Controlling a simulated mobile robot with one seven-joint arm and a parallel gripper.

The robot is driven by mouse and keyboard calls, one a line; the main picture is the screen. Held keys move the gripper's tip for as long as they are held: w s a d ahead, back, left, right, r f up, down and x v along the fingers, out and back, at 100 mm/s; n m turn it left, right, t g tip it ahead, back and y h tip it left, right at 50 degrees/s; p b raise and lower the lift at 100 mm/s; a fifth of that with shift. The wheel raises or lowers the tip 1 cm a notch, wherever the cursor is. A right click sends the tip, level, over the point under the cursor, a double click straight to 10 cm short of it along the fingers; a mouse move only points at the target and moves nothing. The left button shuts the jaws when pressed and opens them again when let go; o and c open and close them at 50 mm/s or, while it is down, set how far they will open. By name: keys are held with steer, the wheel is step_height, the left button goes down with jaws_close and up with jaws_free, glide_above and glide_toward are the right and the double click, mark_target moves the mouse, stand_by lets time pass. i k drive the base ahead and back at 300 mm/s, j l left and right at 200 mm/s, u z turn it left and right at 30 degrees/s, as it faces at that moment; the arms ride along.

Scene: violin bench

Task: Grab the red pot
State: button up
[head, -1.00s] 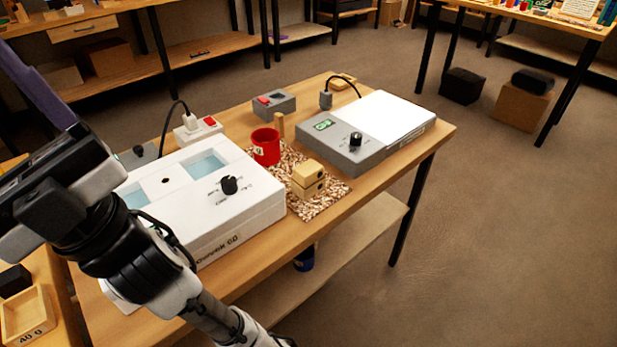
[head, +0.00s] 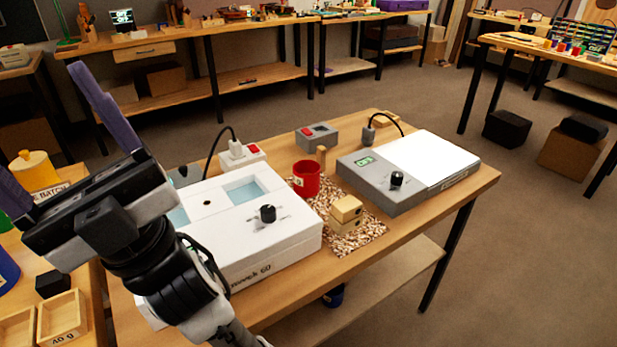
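The red pot (head: 306,180) stands upright on the wooden table, between the white water-bath box and the grey unit, by the edge of a speckled mat. A small pale label shows on its left side. My gripper (head: 40,120) is at the left of the head view, well to the left of the pot and apart from it. Its two purple fingers are spread wide, with nothing seen between them. The tip of the lower finger is cut off by the left frame edge.
The white box (head: 262,243) with a black knob stands left of the pot. A grey unit (head: 385,184) stands to its right. Stacked wooden blocks (head: 346,212) are in front, a wooden peg (head: 321,158) close behind. A grey switch box (head: 317,136) and cables lie behind.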

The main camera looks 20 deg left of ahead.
mark_target(309, 171)
steer(key=i+l, duration=0.4)
steer(key=l, duration=0.15)
steer(key=i+l, duration=0.85)
steer(key=l, duration=0.25)
steer(key=i+l+u, duration=0.1)
steer(key=u, duration=0.4)
steer(key=i+l+u, duration=0.1)
steer(key=l+u, duration=0.15)
steer(key=u, duration=0.2)
